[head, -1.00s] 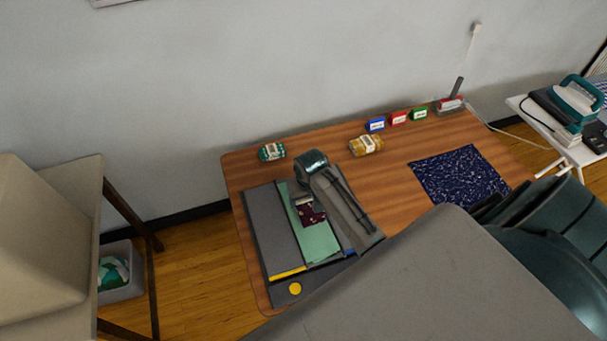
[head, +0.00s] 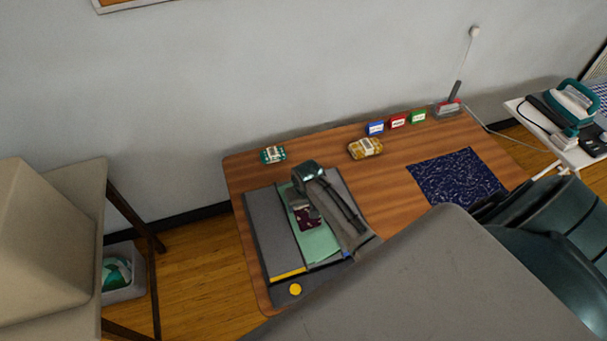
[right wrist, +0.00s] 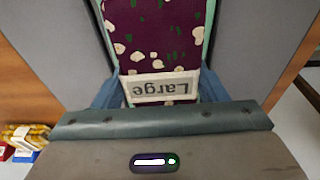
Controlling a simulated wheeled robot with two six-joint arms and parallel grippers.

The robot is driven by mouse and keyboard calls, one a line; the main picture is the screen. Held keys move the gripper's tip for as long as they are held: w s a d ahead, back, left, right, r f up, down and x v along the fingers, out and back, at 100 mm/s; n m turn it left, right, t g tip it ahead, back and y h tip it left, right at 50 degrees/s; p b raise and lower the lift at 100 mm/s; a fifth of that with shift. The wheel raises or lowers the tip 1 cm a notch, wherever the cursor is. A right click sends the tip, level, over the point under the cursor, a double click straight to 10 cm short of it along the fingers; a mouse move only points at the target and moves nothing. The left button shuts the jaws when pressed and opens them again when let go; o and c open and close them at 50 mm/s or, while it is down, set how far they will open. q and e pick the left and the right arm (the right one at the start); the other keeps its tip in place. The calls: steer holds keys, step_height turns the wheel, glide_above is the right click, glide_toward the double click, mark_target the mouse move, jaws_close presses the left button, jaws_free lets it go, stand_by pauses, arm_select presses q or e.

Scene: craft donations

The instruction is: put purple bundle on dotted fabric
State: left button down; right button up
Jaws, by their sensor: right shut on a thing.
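The purple bundle (head: 309,220) is dark maroon with pale and green spots and lies over the mint-green strip of the grey mat. In the right wrist view the bundle (right wrist: 165,40) has a white band reading "Large". My right gripper (head: 301,204) is shut on the bundle, with a blue finger at each side of the band in the right wrist view. The gripper hides part of the bundle in the head view. The navy fabric with white flecks (head: 457,178) lies flat and empty at the table's right. My left gripper is not in view.
The grey mat (head: 266,232) has a yellow disc (head: 295,289) near its front. A teal bundle (head: 272,155) and a mustard bundle (head: 365,148) lie behind it. Blue, red and green boxes (head: 397,121) line the back edge. Bare wood (head: 385,190) separates mat and navy fabric.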

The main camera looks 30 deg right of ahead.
mark_target(305, 208)
steer(key=shift+s+a+f, duration=0.15)
steer(key=shift+s+f, duration=0.2)
steer(key=shift+f, duration=0.3)
steer(key=shift+c, duration=1.4)
steer(key=o, duration=1.3)
steer(key=shift+o, duration=0.2)
steer(key=shift+w+r, duration=0.15)
steer(key=shift+r, duration=0.35)
step_height(305, 208, up, 12)
steer(key=s+b, duration=0.1)
steer(key=b, duration=0.1)
steer(key=shift+s+r, duration=0.15)
steer(key=shift+s, duration=0.1)
steer(key=shift+a, duration=0.1)
